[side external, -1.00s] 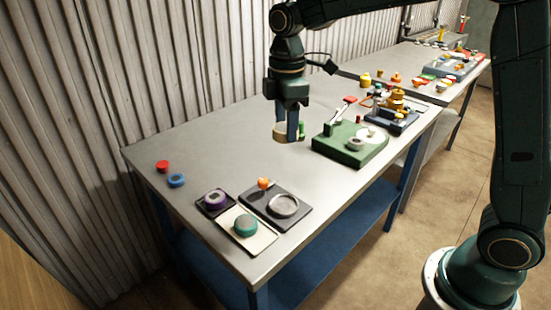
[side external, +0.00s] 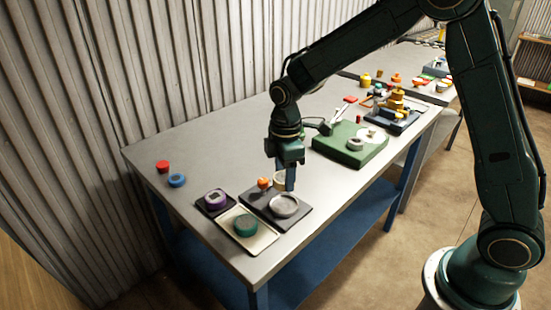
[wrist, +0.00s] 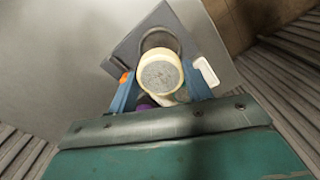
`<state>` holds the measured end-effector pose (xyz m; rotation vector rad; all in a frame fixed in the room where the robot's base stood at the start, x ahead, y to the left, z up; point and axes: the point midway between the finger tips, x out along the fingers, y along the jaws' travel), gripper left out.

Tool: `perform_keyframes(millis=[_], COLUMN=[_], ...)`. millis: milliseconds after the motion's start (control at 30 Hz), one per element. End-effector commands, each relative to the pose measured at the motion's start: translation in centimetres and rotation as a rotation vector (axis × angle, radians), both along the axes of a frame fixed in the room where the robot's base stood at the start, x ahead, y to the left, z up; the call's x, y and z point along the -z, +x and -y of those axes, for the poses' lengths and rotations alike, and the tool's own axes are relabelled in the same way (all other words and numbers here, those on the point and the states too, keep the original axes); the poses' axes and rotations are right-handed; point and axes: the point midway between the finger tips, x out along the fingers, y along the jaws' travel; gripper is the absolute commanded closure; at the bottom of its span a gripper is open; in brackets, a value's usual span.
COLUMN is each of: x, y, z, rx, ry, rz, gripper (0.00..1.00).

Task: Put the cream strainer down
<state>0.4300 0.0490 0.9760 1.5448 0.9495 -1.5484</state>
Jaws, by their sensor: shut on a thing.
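The cream strainer (wrist: 160,75) is a round cream piece with a grey mesh face, seen between the two blue fingers in the wrist view. My gripper (side external: 285,181) is shut on it, and the strainer (side external: 280,180) is partly hidden by a finger in the side view. The gripper is over the far edge of a dark grey tray (side external: 265,207). The tray holds a round grey ring-shaped seat (side external: 284,206) and an orange knob (side external: 264,183). In the wrist view the seat (wrist: 160,37) shows just past the strainer. I cannot tell the exact height of the strainer.
A purple ring (side external: 215,197) sits on a small dark tray, and a teal round piece (side external: 245,225) on a cream tray. Red (side external: 162,166) and blue (side external: 176,180) pieces lie at the left. A green block (side external: 350,145) stands behind right. The table's middle left is clear.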

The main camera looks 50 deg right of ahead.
Motion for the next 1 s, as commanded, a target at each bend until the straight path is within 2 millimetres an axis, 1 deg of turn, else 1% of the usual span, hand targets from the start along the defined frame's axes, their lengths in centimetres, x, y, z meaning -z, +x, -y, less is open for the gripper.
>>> perform_keyframes(millis=[33,133,233,467,567,800,900,1000], x=[0.8,1.8,2.4,2.6,3.3,6.0,6.6,6.7], y=[-0.1,0.0,0.0,0.0,0.0,-0.1,0.0,0.0], z=[0.0,0.0,0.0,0.0,0.0,0.0,0.0,0.0], rx=[0.0,0.0,0.0,0.0,0.0,0.0,0.0,0.0], ry=[-0.001,0.0,0.0,0.0,0.0,-0.001,0.0,0.0], rz=[-0.003,-0.001,-0.001,0.0,-0.001,-0.003,0.0,0.0], gripper=[0.78,0.78,0.78,0.78,0.78,0.78,0.78,0.78])
